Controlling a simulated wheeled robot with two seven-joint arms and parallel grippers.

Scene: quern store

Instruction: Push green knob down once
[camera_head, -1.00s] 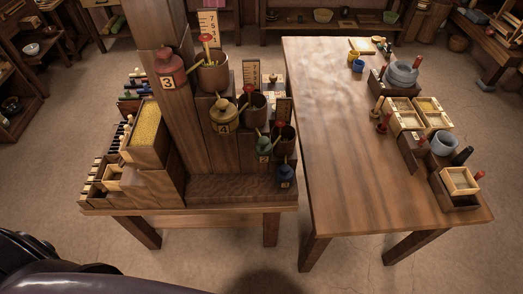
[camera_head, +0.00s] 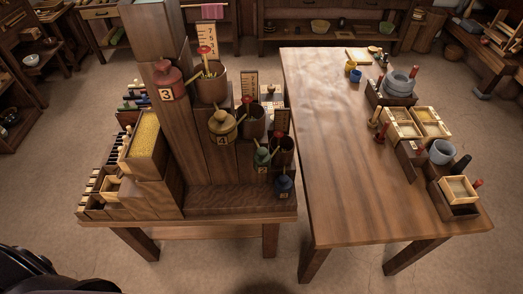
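The green knob (camera_head: 262,157) is a small rounded piece on the stepped wooden stand (camera_head: 205,160), low on its right side, with a number tag below it. A red knob (camera_head: 168,80) marked 3 sits high on the stand. A yellow-brown knob (camera_head: 222,124) marked 4 sits in the middle, and a blue knob (camera_head: 284,183) sits lowest at the right. Brown cups with sticks stand beside the knobs. Neither gripper shows. Only a dark part of my own body shows at the lower left, far from the green knob.
The stand rests on a small table (camera_head: 120,216). A longer table (camera_head: 335,150) at the right carries grey bowls (camera_head: 400,82), wooden boxes (camera_head: 458,190) and pegs along its right side. Its left and middle surface is clear. Floor is open in front.

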